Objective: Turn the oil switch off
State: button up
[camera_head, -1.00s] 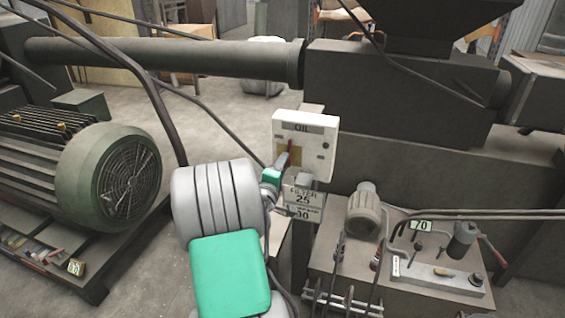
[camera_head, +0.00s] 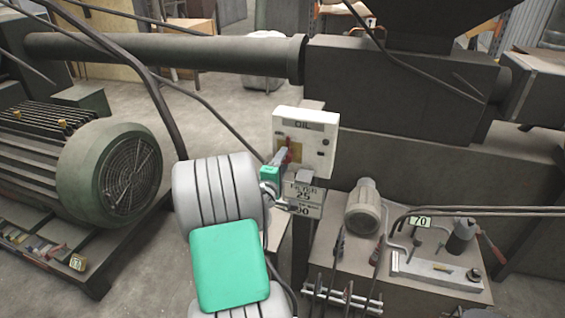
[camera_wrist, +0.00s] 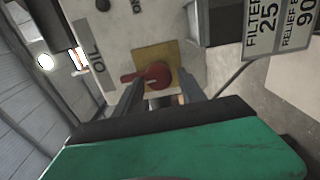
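The white oil switch box (camera_head: 318,155), labelled OIL, stands upright near the middle of the head view; its panel (camera_wrist: 115,40) fills the top of the wrist view. The red switch (camera_wrist: 157,75) sits on a yellow plate, its handle pointing towards the OIL label. It shows small in the head view (camera_head: 290,148), partly covered. My gripper (camera_wrist: 160,84) is open, its two grey fingers apart on either side of the red knob, with the left fingertip close to the handle. Contact cannot be told. My gripper (camera_head: 281,160) is in front of the box in the head view.
A sign (camera_head: 303,198) reading FILTER 25 hangs just below the box. A small hydraulic unit (camera_head: 400,265) with hoses stands lower right. A green motor (camera_head: 110,180) is at left, and a thick pipe (camera_head: 170,57) crosses behind. Open floor lies between motor and box.

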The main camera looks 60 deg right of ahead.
jog(key=shift+o, duration=0.8)
jog(key=s+a+b, duration=0.1)
jog(key=a, duration=0.6)
jog(key=shift+a+b, duration=0.35)
jog(key=shift+b, duration=0.05)
jog(key=shift+s, duration=0.1)
